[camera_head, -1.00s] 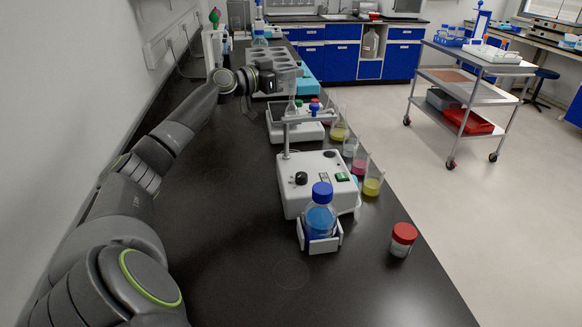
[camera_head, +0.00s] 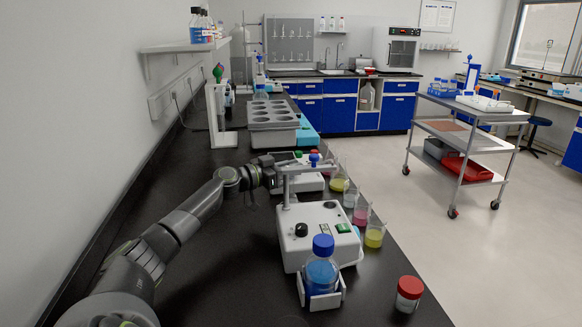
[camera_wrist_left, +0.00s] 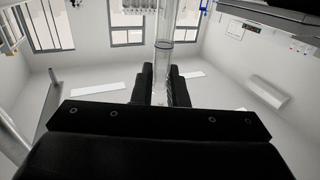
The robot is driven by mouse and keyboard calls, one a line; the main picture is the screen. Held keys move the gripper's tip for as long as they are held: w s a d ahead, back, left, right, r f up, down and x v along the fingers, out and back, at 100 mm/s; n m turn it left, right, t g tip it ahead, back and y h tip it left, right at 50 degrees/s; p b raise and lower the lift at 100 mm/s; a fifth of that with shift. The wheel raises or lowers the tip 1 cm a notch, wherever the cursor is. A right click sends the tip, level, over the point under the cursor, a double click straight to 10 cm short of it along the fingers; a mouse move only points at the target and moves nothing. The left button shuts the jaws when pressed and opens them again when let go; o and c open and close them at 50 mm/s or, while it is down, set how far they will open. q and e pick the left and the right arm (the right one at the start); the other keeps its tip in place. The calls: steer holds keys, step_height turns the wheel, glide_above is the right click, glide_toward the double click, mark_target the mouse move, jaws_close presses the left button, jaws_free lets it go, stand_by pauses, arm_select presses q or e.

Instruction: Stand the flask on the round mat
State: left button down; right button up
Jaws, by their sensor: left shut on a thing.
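My left gripper (camera_head: 276,174) reaches over the bench just behind the white stirrer in the head view. In the left wrist view its two black fingers (camera_wrist_left: 160,90) are shut on a clear glass neck (camera_wrist_left: 163,62), which I take for the flask. The flask's body is hard to make out in the head view, lost among the gripper, the stirrer's bar and the glassware behind. I cannot make out the round mat in either view now. My right gripper is not in view.
The white stirrer (camera_head: 318,238) holds a blue-capped bottle (camera_head: 321,272) at its front. A red-capped jar (camera_head: 408,294) and several beakers with coloured liquid, one yellow (camera_head: 374,236), line the right bench edge. A grey rack (camera_head: 273,122) stands behind. The black bench (camera_head: 215,265) is clear at front left.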

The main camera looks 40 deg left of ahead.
arm_select(q)
steer(key=c, duration=1.9)
jaws_free()
steer(key=shift+f+b, duration=0.1)
steer(key=shift+b, duration=0.2)
steer(key=o, duration=0.5)
steer(key=shift+c, duration=0.2)
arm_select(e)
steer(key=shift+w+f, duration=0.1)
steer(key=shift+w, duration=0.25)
